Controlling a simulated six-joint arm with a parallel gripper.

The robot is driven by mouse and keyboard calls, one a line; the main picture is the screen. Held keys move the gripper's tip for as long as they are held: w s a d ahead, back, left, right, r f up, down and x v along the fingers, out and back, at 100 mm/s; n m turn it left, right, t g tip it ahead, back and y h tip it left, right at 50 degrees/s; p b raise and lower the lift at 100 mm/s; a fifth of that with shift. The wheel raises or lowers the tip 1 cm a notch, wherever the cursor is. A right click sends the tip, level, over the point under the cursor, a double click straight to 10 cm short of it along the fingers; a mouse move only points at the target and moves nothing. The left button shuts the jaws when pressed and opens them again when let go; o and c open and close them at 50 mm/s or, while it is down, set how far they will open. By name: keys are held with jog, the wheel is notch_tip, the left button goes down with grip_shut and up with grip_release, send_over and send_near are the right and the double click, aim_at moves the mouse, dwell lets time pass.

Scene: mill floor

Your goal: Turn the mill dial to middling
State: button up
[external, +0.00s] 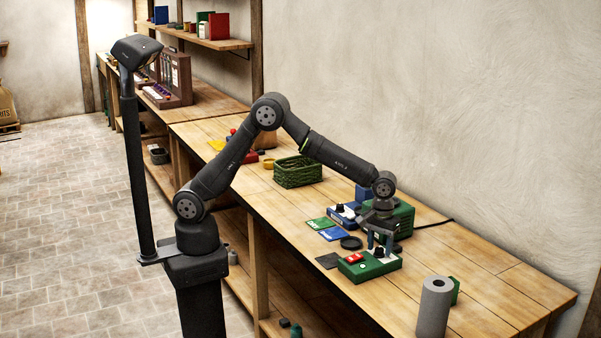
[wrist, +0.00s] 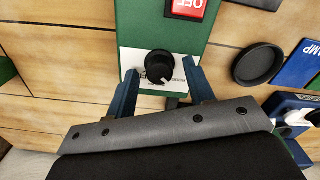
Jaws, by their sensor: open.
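The mill dial is a black knob (wrist: 159,66) on a white plate (wrist: 130,59) at the near end of a green box (wrist: 150,30). The plate's small lettering is too small to read, so I cannot tell the setting. A red OFF switch (wrist: 186,8) sits on the same box, which also shows in the external view (external: 352,272). My gripper (wrist: 159,72) is open, pointing down over the plate, with one blue finger on each side of the knob. I see gaps between knob and fingers. In the external view my gripper (external: 380,240) partly hides the knob.
Green (external: 320,223), blue (external: 334,234) and dark (external: 328,260) cards and a black disc (wrist: 258,64) lie beside. A grey roll (external: 433,306) stands right; a green basket (external: 298,172) stands farther back.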

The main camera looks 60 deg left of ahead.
jog(key=c, duration=1)
jog(key=shift+m, duration=0.3)
jog(key=m, duration=0.9)
jog(key=shift+m, duration=0.3)
jog(key=o, duration=1)
jog(key=shift+r, duration=0.1)
